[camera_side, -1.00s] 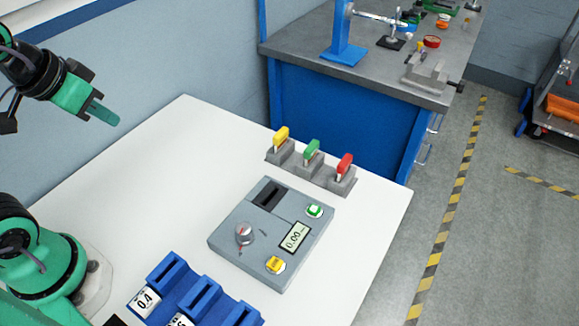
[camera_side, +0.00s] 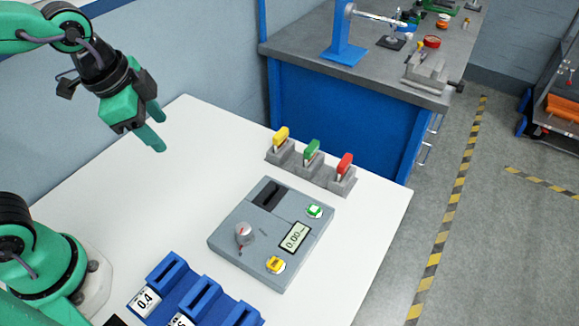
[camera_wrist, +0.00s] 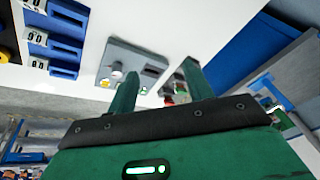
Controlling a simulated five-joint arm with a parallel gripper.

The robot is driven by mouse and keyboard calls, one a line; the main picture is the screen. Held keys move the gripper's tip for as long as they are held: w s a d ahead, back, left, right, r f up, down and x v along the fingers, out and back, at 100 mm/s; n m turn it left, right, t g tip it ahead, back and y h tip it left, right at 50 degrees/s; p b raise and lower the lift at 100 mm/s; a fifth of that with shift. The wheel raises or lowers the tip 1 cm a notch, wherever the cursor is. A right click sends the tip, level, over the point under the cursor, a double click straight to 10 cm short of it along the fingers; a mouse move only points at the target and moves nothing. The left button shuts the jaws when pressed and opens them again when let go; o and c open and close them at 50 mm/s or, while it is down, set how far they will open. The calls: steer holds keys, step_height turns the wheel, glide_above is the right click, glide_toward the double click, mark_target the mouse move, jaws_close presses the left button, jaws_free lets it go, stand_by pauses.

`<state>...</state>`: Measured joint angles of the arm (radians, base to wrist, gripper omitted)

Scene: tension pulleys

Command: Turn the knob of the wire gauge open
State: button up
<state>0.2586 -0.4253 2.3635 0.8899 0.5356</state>
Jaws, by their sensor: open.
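The wire gauge (camera_side: 229,231) is a grey box on the white table, with a slot at its back left and a display reading 0.00. Its knob (camera_side: 244,233) is a round grey dial with a red mark at the front left of the top face. A green button (camera_side: 314,211) and a yellow button (camera_side: 275,265) sit on the right side. My gripper (camera_side: 157,130) is open and empty, high above the table to the left of and behind the gauge. In the wrist view the gauge (camera_wrist: 128,63) shows beyond my gripper (camera_wrist: 160,88), partly hidden by the fingers.
A grey stand (camera_side: 309,174) with yellow, green and red handled pieces is behind the gauge. A blue workbench (camera_side: 335,120) stands behind the table. The table's left middle is clear.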

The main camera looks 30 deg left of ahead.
steer(key=w+d+f+m+g, duration=0.2)
steer(key=d+f+m, duration=0.3)
steer(key=d+m, duration=0.4)
steer(key=m+g+y, duration=0.1)
steer(key=m, duration=0.6)
glide_above(243, 228)
step_height(243, 228, down, 5)
steer(key=shift+f, duration=0.1)
steer(key=shift+f, duration=3.9)
steer(key=c, duration=1)
